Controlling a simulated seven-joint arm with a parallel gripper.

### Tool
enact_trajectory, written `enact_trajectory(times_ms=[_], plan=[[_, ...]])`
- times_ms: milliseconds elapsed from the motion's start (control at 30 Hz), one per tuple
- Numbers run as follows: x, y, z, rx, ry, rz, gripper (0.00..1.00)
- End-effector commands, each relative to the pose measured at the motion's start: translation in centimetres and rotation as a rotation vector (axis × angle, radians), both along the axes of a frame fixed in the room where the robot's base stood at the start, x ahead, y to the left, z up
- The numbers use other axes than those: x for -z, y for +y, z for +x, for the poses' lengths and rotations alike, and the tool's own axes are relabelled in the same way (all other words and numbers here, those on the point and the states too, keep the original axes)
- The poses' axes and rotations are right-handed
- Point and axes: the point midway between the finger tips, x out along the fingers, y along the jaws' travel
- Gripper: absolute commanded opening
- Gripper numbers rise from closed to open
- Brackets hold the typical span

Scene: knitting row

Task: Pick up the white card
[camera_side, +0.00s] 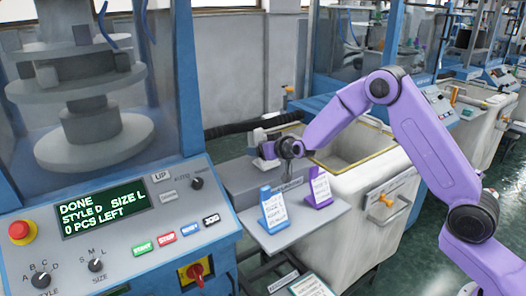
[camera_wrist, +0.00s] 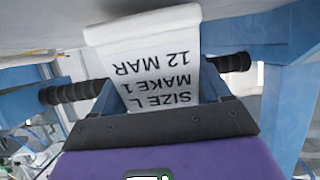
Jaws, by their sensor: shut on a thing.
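The white card (camera_wrist: 150,52) with black print reading SIZE L, MAKE 1, 12 MAR hangs upside down in the wrist view. My gripper (camera_wrist: 157,95) is shut on its near part, a finger at each side, and its far part sticks out past the fingers. In the side view my gripper (camera_side: 268,150) is above and behind the small grey shelf, pointing left.
On the grey shelf (camera_side: 338,208) stand a blue stand (camera_side: 265,193) and a purple stand (camera_side: 312,202), each with a written white face. A machine panel (camera_side: 150,238) is at left, its screen reading DONE, 0 PCS LEFT. A pale bin (camera_side: 370,190) is at right.

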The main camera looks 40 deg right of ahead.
Motion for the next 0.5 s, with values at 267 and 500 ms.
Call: enact_trajectory(times_ms=[267, 500], plan=[[-4.5, -0.1, -1.7, 0.0, -0.005, 0.001, 0.46], [-8.6, -0.3, -5.1, -0.001, -0.007, 0.001, 0.46]])
